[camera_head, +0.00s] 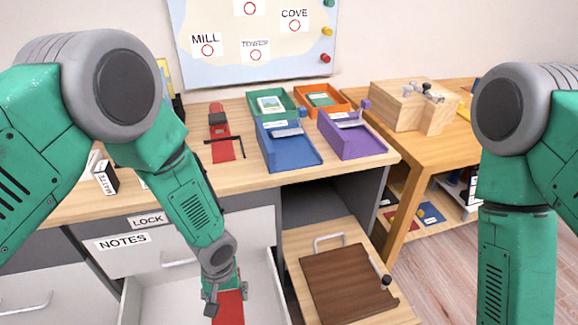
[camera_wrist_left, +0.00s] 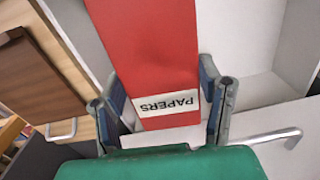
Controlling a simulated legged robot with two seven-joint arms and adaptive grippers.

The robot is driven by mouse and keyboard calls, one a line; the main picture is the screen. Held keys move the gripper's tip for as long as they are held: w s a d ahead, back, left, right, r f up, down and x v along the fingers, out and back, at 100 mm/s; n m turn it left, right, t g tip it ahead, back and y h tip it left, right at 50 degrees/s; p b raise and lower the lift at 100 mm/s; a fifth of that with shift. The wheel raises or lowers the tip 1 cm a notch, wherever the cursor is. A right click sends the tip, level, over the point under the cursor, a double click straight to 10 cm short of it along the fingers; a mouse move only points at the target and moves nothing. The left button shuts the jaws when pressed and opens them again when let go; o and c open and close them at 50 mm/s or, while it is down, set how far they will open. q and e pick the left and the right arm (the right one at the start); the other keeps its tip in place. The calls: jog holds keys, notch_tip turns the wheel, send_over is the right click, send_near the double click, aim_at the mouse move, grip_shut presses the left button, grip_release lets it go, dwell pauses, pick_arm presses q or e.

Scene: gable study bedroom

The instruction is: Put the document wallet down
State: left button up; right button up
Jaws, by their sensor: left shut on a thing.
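The document wallet is a red flat slab (camera_head: 229,308) with a white label reading PAPERS. In the left wrist view the wallet (camera_wrist_left: 150,50) lies between the two fingers. My left gripper (camera_head: 222,288) is shut on it, with a finger at each side (camera_wrist_left: 165,105). The wallet is over or within an open white drawer (camera_head: 160,295) of the desk; I cannot tell whether it touches the drawer floor. The wallet's lower end is cut off in the head view. My right gripper is out of view; only its arm shows at the right.
The desk top (camera_head: 250,190) holds a blue tray (camera_head: 287,155), a purple tray (camera_head: 352,142), green (camera_head: 258,97) and orange (camera_head: 336,104) trays, and a red item (camera_head: 220,135).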

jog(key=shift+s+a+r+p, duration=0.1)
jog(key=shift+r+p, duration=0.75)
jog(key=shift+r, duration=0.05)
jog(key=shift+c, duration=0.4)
pick_arm(q)
jog(key=s+a+r+m, duration=0.1)
jog(key=a+r, duration=0.3)
jog(key=r, duration=0.6)
jog(key=s+a+r+m, duration=0.1)
jog(key=s+a+r, duration=0.2)
jog(key=r, duration=0.7)
jog(key=shift+s+a, duration=0.25)
jog(key=shift+a, duration=0.45)
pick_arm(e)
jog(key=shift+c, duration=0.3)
